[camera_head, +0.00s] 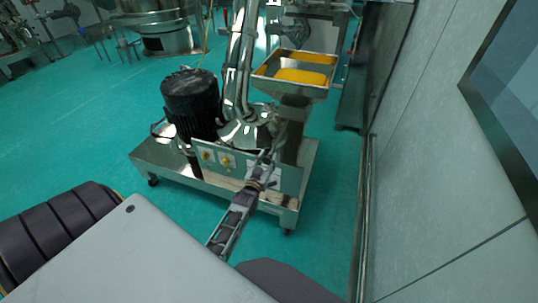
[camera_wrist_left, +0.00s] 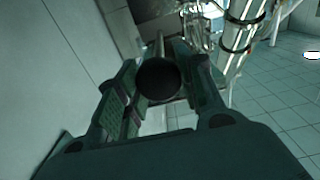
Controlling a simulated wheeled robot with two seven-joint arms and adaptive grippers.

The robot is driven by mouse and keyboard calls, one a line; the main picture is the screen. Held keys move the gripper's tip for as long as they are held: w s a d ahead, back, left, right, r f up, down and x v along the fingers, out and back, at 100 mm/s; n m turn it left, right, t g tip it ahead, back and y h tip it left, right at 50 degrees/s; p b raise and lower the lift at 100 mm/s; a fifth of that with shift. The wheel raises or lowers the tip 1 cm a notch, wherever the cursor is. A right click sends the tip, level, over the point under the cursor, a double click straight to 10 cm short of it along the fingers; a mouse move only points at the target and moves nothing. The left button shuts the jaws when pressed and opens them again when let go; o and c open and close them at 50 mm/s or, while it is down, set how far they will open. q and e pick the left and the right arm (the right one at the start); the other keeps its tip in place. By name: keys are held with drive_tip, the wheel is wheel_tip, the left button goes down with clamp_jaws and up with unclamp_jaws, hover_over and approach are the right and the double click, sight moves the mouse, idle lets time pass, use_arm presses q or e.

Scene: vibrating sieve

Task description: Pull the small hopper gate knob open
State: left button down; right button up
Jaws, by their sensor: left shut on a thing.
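The small hopper (camera_head: 262,84) is a metal tray-like bin with yellow material in it, on the wheeled machine in the head view. The gate knob (camera_wrist_left: 158,78) is a round black ball on a thin metal rod, seen end-on in the left wrist view. My left gripper (camera_head: 262,172) reaches up to the front of the machine, below the hopper. Its two fingers sit on either side of the knob, shut on it. In the head view the knob is hidden by the gripper. The gate itself does not show clearly. My right gripper is not in view.
A black motor (camera_head: 190,100) and a shiny vertical metal pipe (camera_head: 238,65) stand on the wheeled base (camera_head: 160,158), left of the hopper. A pale wall (camera_head: 440,160) runs along the right. The green floor (camera_head: 90,125) is open to the left.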

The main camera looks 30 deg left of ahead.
use_arm(q)
drive_tip(key=shift+s, duration=0.1)
drive_tip(key=c, duration=0.9)
unclamp_jaws()
drive_tip(key=shift+s, duration=0.15)
drive_tip(key=shift+v, duration=5.85)
drive_tip(key=shift+f, duration=0.1)
